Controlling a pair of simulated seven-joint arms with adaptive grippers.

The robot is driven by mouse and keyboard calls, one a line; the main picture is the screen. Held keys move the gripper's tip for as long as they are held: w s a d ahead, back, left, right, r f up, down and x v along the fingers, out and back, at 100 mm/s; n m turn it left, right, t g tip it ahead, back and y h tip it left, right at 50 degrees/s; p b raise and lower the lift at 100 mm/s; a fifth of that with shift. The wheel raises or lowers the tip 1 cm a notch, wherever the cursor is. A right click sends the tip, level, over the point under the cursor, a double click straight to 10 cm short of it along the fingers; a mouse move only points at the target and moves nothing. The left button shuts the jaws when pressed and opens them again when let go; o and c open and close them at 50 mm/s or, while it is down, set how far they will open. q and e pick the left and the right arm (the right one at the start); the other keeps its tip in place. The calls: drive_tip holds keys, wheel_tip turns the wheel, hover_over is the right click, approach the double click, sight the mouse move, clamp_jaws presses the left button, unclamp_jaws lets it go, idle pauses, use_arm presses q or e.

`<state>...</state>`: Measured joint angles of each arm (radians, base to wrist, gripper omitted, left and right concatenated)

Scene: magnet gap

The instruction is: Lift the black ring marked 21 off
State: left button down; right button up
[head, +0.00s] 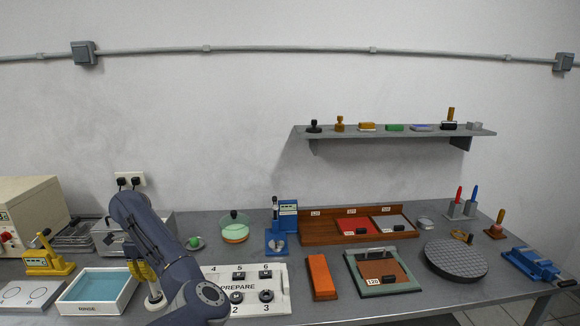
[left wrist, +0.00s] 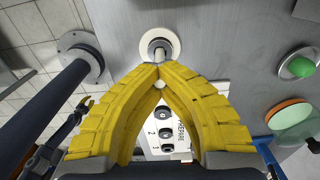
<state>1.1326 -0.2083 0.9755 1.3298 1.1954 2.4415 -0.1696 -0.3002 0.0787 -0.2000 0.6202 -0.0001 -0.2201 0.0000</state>
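My left gripper (head: 146,278) has yellow ribbed fingers, above a white round base with a grey post (head: 154,301) at the bench's front left. In the left wrist view the fingertips (left wrist: 158,67) come together close over the grey post (left wrist: 159,48). I see no ring clearly between them; the fingers hide part of the post. Several black round pieces, such as one (head: 266,296), sit on the white PREPARE board (head: 243,312) to the right. I cannot read a 21 on any of them.
A RINSE tray (head: 127,301) and a yellow press (head: 48,262) stand to the left. A green lidded dish (head: 235,233) and a blue press (head: 283,232) stand behind. An orange block (head: 321,276) and a framed tray (head: 352,274) lie right of the board.

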use_arm(q)
drive_tip(key=shift+r, duration=4.8)
